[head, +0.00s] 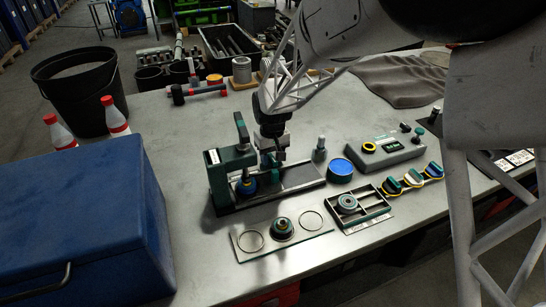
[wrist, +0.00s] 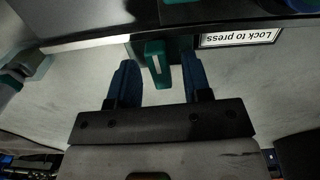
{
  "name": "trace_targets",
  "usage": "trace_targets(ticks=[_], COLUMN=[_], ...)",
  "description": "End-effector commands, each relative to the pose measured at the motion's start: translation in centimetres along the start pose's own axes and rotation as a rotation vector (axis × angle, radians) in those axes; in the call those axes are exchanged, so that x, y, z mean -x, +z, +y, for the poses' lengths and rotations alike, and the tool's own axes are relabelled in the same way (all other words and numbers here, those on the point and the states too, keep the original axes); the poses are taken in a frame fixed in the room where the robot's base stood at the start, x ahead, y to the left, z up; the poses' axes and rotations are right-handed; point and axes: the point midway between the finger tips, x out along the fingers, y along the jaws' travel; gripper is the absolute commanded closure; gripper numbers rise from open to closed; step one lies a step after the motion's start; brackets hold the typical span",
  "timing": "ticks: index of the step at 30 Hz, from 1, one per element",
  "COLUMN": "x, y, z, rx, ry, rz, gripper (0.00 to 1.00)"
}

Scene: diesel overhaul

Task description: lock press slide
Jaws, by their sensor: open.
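The green press (head: 226,178) stands on the grey bench, with a dark slide rail (head: 303,178) running right from it. My gripper (head: 272,158) is over the rail, just right of the press's upright. In the wrist view my gripper (wrist: 157,66) is open, with one blue finger on each side of a small green tab (wrist: 155,64). I cannot tell whether either finger touches the tab. A white label reading "Lock to press" (wrist: 240,37) is right of the tab.
A blue box (head: 80,220) fills the left front. A plate with rings (head: 250,242) and a parts tray (head: 375,216) lie in front of the press. A blue-topped tin (head: 340,168) and a grey control box (head: 385,150) stand right of the rail.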

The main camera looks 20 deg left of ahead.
Motion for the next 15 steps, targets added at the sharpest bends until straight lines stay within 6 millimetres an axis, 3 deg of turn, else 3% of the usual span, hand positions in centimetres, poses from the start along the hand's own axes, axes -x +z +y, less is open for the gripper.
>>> trace_targets(ticks=[5, 15], x=[0.3, 2.9], y=[0.0, 0.0], z=[0.0, 0.0], rx=[0.000, 0.000], ry=[0.000, 0.000], rz=[0.001, 0.001], gripper=[0.55, 0.55])
